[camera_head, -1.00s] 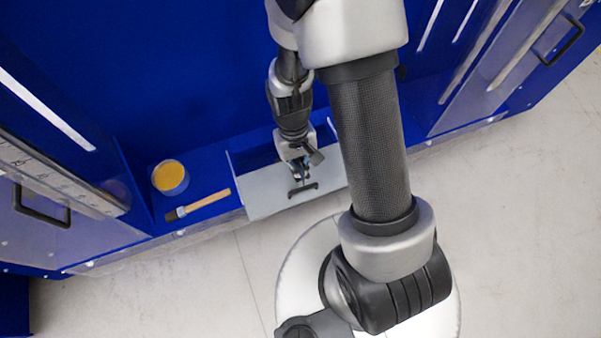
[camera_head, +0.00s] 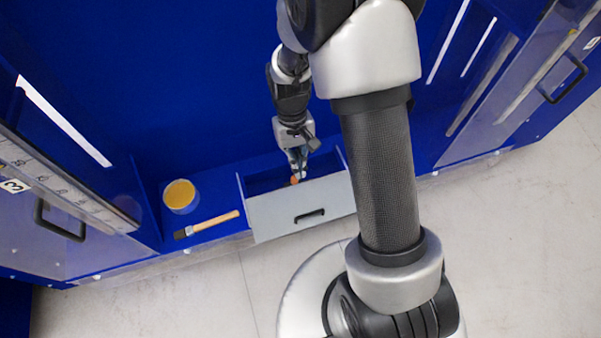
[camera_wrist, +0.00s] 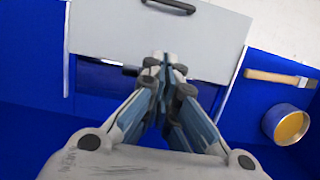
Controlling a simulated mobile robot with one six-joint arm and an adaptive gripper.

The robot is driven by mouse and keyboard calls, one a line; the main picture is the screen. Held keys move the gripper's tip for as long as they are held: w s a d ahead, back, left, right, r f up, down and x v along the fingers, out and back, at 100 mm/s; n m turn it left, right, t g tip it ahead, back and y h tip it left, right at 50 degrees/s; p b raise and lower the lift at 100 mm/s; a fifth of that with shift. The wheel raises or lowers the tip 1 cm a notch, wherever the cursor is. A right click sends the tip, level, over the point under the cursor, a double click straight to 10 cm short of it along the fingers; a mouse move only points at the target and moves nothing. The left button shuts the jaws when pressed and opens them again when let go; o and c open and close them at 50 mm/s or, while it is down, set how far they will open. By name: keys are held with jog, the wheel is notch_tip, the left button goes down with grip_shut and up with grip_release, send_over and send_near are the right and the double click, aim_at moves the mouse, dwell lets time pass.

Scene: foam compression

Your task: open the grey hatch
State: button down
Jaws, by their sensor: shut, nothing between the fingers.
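The grey hatch (camera_head: 275,214) is a flat light-grey panel with a black bar handle (camera_head: 309,215) on its face. It leans out from the blue unit, and a dark opening shows behind its upper edge. In the wrist view the hatch (camera_wrist: 125,28) fills the top, its handle (camera_wrist: 170,6) at the upper edge. My gripper (camera_head: 296,178) is shut and empty, its tips by the hatch's upper edge and apart from the handle. In the wrist view my gripper (camera_wrist: 165,62) overlaps that edge; whether it touches cannot be told. A small orange spot shows at the fingertips.
A brush (camera_head: 207,225) with a wooden handle and a round tub with yellow contents (camera_head: 180,195) lie left of the hatch on the blue ledge. Clear panels with black handles stand at far left and right. Pale floor (camera_head: 520,230) is open in front.

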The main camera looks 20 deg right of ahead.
jog(key=b, duration=0.2)
send_near(304, 207)
jog(key=w+f, duration=0.1)
jog(key=f, duration=0.2)
jog(key=shift+w, duration=0.4)
jog(key=s, duration=0.1)
jog(key=s+b, duration=0.1)
jog(key=s, duration=0.1)
jog(key=shift+s+f, duration=0.1)
jog(key=shift+f, duration=0.2)
jog(key=shift+s, duration=0.35)
